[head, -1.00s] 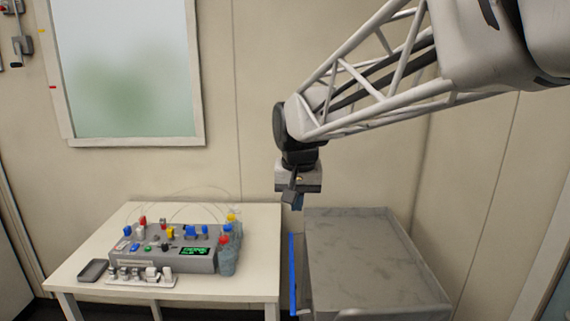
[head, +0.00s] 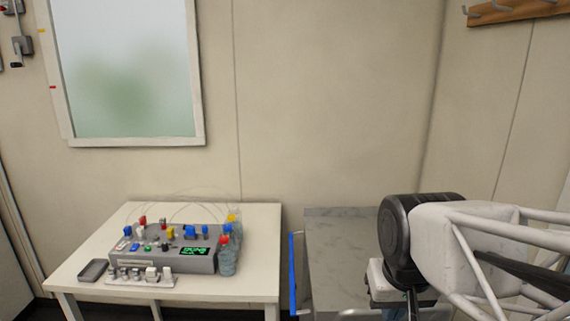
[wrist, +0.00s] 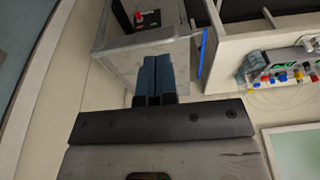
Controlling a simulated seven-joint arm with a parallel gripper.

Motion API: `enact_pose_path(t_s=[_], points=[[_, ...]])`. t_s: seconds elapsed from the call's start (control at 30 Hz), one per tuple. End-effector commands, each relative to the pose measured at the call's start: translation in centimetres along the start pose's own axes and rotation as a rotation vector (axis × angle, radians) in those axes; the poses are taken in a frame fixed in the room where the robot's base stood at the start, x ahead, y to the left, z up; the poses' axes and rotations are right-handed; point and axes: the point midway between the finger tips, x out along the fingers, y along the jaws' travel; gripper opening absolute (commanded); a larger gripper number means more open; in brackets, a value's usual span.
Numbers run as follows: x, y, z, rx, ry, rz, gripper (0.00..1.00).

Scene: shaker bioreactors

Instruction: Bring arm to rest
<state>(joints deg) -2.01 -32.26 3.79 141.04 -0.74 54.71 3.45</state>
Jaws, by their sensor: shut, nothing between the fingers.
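My gripper (wrist: 156,75) shows in the wrist view, its two blue fingers side by side and shut with nothing between them. In the head view my arm is low at the right, in front of the grey cabinet (head: 335,255); the fingertips are hidden there. The wrist view shows the grey cabinet (wrist: 118,65) behind the fingers; I cannot tell the gap between them.
A white table (head: 262,225) at the left holds a grey control box (head: 150,262) with coloured caps, bottles (head: 228,262) and a small dark tray (head: 93,270). A blue strip (head: 292,272) stands between table and cabinet. A wooden hook rail (head: 515,12) is at the upper right.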

Motion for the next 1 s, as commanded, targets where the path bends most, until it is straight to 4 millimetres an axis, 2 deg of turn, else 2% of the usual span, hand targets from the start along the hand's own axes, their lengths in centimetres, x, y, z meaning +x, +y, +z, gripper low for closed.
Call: enact_pose_path(t_s=[0.1,0.3,1.0], points=[[0.7,0.8,2.3,0.002,0.006,0.004,0.0],[1.3,1.4,4.2,0.001,0.01,0.007,0.0],[1.4,1.5,4.4,0.0,0.01,0.007,0.0]])
